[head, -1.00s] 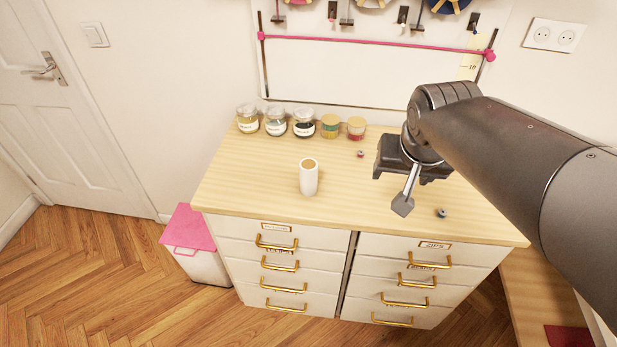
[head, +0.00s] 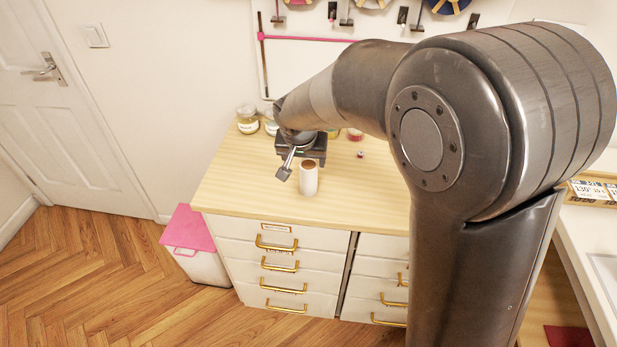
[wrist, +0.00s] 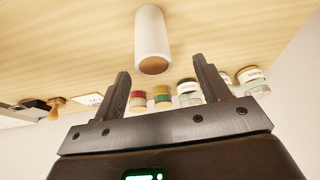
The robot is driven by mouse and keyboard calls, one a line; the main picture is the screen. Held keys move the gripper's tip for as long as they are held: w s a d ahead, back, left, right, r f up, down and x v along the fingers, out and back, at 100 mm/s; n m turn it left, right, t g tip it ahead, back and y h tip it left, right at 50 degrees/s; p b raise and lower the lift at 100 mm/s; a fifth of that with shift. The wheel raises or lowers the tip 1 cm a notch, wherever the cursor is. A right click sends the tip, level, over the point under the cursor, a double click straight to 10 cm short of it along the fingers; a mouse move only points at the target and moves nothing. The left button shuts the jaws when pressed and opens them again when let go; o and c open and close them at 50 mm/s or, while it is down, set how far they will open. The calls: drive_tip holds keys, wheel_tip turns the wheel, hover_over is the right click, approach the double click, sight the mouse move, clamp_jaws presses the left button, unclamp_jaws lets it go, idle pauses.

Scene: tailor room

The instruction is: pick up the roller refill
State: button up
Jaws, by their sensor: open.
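The roller refill, a white cylinder with a brown end (head: 309,180), stands upright near the middle of the wooden counter top. In the wrist view the roller refill (wrist: 152,32) lies ahead of the gap between the fingers, with nothing between them. My gripper (head: 286,165) is just left of the refill in the head view, and only part of its fingers shows there. In the wrist view my gripper (wrist: 161,78) is open and empty, its two dark fingers wide apart.
Lidded jars (head: 247,119) stand along the back of the counter (head: 240,185), partly hidden by my arm; they also show in the wrist view (wrist: 188,92). A small reddish item (head: 361,154) lies right of the refill. The counter's front left is clear.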

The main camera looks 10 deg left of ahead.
sight(305, 165)
drive_tip(key=x, duration=0.3)
drive_tip(key=shift+f, duration=0.1)
drive_tip(key=f, duration=0.4)
drive_tip(key=shift+w+d, duration=0.35)
drive_tip(key=shift+d, duration=0.05)
drive_tip(key=shift+w+f, duration=0.3)
drive_tip(key=shift+f, duration=0.3)
drive_tip(key=shift+c, duration=0.2)
drive_tip(key=c, duration=1)
